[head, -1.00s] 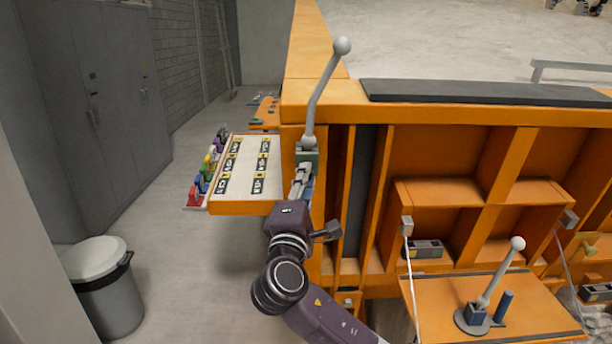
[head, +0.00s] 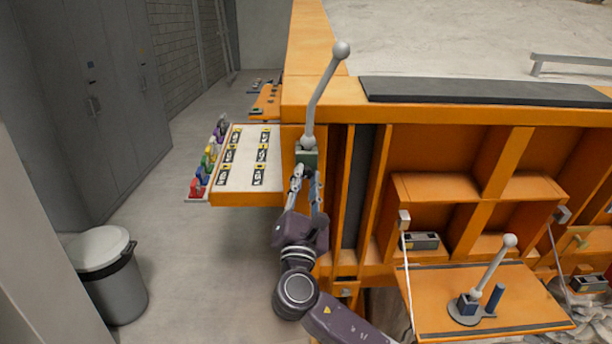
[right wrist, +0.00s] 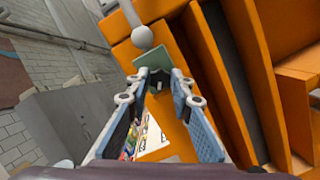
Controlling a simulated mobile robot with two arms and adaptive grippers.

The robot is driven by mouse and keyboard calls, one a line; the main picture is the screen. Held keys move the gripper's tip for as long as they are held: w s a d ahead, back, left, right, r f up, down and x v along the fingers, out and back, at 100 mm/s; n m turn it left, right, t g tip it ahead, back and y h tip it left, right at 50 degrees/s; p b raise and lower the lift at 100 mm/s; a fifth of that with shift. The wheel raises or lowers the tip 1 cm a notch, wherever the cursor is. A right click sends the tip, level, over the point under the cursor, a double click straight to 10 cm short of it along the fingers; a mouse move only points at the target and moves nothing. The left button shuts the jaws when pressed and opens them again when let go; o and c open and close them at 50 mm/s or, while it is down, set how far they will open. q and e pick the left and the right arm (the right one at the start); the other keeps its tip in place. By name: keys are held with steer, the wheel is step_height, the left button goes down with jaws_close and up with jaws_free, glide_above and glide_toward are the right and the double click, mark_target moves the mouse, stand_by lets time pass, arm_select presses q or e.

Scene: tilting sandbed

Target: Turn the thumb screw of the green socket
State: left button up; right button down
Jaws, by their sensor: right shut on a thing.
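The green socket (head: 306,156) is fixed to the front of the orange frame in the head view, with a grey ball-topped lever (head: 322,95) standing up from it. In the right wrist view the green socket (right wrist: 152,58) is straight ahead, with the lever's ball (right wrist: 142,37) above it. My right gripper (head: 307,174) is just below the socket, its tips at the socket's front face. In the wrist view its fingertips (right wrist: 158,76) close around the small thumb screw, which they mostly hide. My left gripper is out of view.
A tilted panel (head: 245,181) with several labelled slots and a row of coloured pieces (head: 207,160) is left of the socket. A second lever (head: 490,270) stands on an orange shelf (head: 535,300) at lower right. A grey bin (head: 108,275) is on the floor at left.

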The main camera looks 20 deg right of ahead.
steer(key=shift+f+n, duration=0.2)
steer(key=shift+n, duration=0.4)
steer(key=c, duration=1.7)
jaws_free()
steer(key=shift+r, duration=0.1)
steer(key=v, duration=1.2)
steer(key=shift+d, duration=0.1)
